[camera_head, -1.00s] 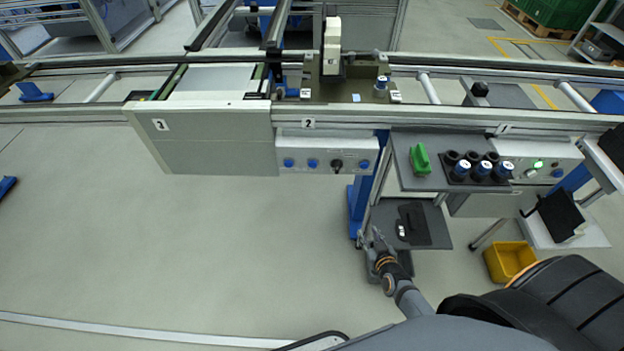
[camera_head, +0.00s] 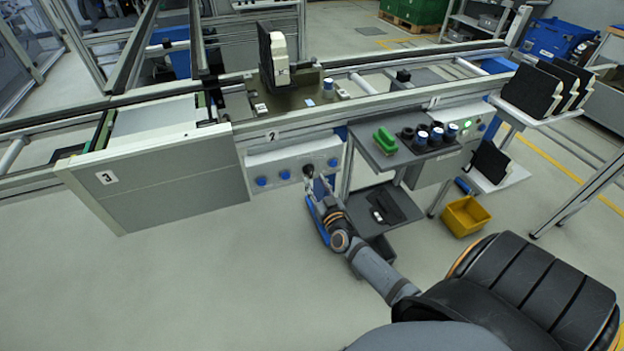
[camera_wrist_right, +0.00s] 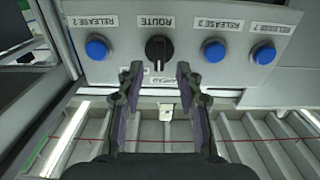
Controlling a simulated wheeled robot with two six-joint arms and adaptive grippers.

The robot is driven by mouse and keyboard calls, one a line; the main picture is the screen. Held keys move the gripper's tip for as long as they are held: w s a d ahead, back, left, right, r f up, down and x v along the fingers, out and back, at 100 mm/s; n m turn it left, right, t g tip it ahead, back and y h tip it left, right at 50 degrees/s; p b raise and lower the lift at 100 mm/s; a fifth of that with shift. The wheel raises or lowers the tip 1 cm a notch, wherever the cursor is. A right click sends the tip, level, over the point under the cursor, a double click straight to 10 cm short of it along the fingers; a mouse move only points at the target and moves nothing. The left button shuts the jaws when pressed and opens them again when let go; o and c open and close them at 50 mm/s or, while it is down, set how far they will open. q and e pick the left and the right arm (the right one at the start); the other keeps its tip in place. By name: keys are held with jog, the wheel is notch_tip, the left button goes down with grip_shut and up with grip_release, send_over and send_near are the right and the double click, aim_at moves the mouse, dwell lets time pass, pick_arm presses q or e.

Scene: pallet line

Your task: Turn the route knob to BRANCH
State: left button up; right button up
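The route knob (camera_wrist_right: 159,48) is black and round with a pale mark at its lower edge. The inverted ROUTE label is above it in the right wrist view. In the head view the knob (camera_head: 308,170) is a dark spot on the pale control panel (camera_head: 284,158). My right gripper (camera_wrist_right: 159,80) is open and empty. Its two fingers point at the panel, with the knob centred just beyond the gap, apparently untouched. In the head view the right gripper (camera_head: 318,186) is just below the knob. No BRANCH marking can be read. My left gripper is out of view.
Blue buttons flank the knob, one on the left (camera_wrist_right: 97,47) and two on the right (camera_wrist_right: 214,50) in the wrist view. A shelf with a green item (camera_head: 385,140) stands right of the panel. A yellow bin (camera_head: 465,216) is on the floor.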

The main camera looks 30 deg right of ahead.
aim_at(311, 174)
jog(key=shift+x, duration=1.65)
grip_shut()
